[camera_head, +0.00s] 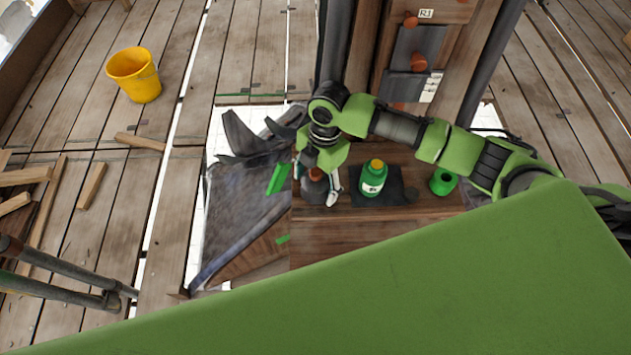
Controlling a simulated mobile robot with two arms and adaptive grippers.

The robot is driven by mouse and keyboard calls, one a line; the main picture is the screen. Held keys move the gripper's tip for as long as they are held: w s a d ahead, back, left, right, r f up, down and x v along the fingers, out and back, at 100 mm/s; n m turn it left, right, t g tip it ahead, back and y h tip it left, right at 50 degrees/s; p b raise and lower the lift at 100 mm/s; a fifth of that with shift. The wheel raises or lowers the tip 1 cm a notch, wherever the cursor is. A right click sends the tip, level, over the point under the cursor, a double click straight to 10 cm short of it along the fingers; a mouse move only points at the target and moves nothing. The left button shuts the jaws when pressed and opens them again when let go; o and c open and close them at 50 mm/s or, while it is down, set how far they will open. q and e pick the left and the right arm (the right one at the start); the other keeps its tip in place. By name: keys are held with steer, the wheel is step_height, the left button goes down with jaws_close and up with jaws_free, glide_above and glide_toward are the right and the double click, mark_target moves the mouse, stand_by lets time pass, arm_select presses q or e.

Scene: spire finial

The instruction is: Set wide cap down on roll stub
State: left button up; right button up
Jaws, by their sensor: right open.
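My right gripper (316,186) reaches down over the left part of the wooden ledge, with its fingers apart. Between and below the fingers is a dark grey rounded piece (314,192) with a brown-orange top (316,174). It looks like the wide cap and roll stub area, but I cannot tell which part is cap and which is stub. The gripper and wrist partly cover it, and whether the fingers touch it is unclear. My left gripper is not in view.
A green bottle (373,182) with an orange top stands on a dark sheet (402,188) to the right. A green cup-like piece (443,182) is farther right. A wooden post (455,50) rises behind. A yellow bucket (134,75) and loose wood lie on the planks at left.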

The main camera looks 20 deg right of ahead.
steer(key=r, duration=0.3)
steer(key=d+r+b, duration=0.1)
steer(key=r, duration=0.3)
steer(key=w+r+b, duration=0.1)
steer(key=r, duration=0.2)
steer(key=shift+d+r, duration=0.15)
steer(key=shift+r, duration=0.05)
steer(key=shift+d+r, duration=0.1)
steer(key=shift+r, duration=0.65)
steer(key=shift+s, duration=0.1)
